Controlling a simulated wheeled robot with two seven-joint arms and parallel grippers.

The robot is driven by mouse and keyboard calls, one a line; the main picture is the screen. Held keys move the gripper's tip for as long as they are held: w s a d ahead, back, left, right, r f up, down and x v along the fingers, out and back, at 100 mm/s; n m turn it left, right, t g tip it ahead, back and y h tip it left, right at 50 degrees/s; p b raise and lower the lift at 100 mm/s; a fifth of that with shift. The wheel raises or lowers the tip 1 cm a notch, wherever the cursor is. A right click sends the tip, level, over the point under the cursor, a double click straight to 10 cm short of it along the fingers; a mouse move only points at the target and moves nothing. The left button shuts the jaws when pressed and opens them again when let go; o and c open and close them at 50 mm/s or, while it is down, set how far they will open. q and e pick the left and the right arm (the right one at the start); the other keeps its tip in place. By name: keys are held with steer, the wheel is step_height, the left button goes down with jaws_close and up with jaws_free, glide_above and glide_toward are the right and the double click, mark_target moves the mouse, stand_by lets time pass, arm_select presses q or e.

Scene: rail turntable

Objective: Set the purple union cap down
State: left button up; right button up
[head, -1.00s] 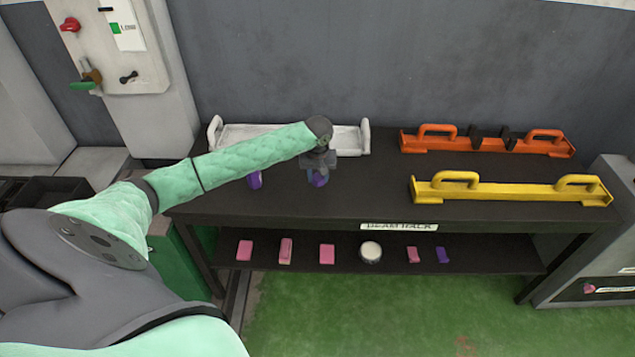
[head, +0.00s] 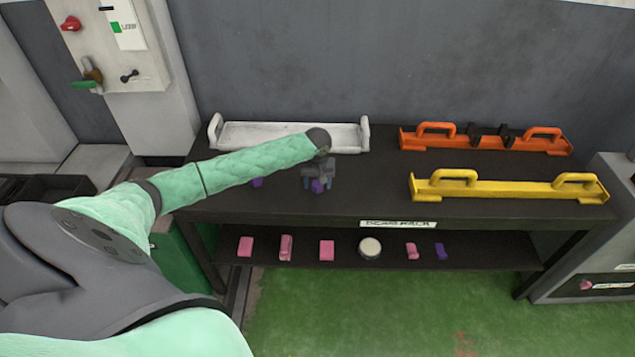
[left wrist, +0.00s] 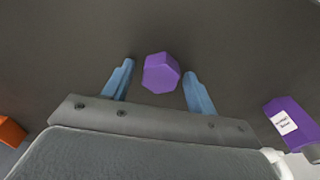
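The purple union cap (left wrist: 161,73) is a hexagonal piece on the dark bench top (head: 370,195). In the left wrist view it sits between the blue fingertips, with a gap on each side. In the head view it shows under my left gripper (head: 319,184), partly covered by the fingers. My left gripper (left wrist: 158,85) is open and holds nothing. A second purple piece (left wrist: 291,123) with a white label lies to the side; in the head view it (head: 257,182) is partly hidden below my left arm. My right gripper is not in view.
A white tray (head: 215,138) stands at the back left of the bench. An orange beam (head: 485,147) and a yellow beam (head: 510,192) with handles lie at the right. The lower shelf (head: 480,255) holds several pink pieces, a round white-topped item (head: 370,247) and a small purple piece (head: 441,251).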

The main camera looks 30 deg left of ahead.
mark_target(317, 186)
arm_select(q)
steer(key=shift+r, duration=0.1)
steer(key=shift+r, duration=0.3)
step_height(317, 186, up, 12)
steer(key=b, duration=0.2)
steer(key=shift+s+d+f+b, duration=0.25)
steer(key=shift+s+b, duration=0.1)
steer(key=shift+s, duration=0.1)
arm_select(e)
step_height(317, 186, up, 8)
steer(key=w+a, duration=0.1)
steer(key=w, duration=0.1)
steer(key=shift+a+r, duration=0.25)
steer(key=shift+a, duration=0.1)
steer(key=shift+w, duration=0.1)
